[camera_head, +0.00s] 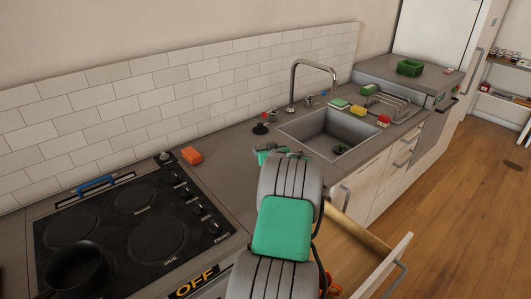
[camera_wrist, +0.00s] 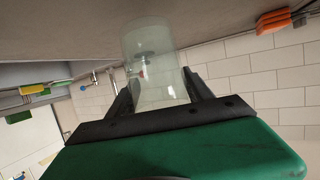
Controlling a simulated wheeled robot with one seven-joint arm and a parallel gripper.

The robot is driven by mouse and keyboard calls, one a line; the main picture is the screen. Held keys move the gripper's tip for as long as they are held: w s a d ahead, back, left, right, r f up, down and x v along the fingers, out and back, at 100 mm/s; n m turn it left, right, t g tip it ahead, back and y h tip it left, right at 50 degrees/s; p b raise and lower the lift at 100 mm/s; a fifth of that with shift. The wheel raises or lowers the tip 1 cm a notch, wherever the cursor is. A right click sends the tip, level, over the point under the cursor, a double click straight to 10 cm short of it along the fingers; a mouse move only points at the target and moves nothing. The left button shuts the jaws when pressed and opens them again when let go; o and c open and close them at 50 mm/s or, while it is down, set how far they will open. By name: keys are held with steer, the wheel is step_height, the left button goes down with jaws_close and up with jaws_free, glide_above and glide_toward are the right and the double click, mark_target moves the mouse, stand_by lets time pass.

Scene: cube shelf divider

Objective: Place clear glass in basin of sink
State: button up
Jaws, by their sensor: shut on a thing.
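The clear glass (camera_wrist: 155,65) is between the two dark fingers of my gripper (camera_wrist: 160,92) in the wrist view, and the fingers are shut on it. The glass is see-through, and tiles show behind it. In the head view my arm hides the glass, and only a bit of my gripper (camera_head: 270,153) shows above the arm, over the counter left of the sink. The sink (camera_head: 338,152) has a grey rectangular basin with a dark drain, and no glass shows in the part of the basin in view.
A faucet (camera_head: 292,85) arches behind the basin. A dish rack (camera_head: 388,103) and sponges stand to its right. An orange block (camera_head: 188,156) lies near the stove (camera_head: 125,225), which holds a dark pan (camera_head: 77,267). A drawer (camera_head: 385,265) is open below the counter.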

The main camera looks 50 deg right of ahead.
step_height(320, 180, down, 2)
steer(key=shift+f+p, duration=0.25)
steer(key=shift+p, duration=0.1)
steer(key=shift+s, duration=0.1)
steer(key=shift+f, duration=0.1)
steer(key=shift+f+b, duration=0.15)
steer(key=shift+b, duration=0.25)
steer(key=o, duration=1.6)
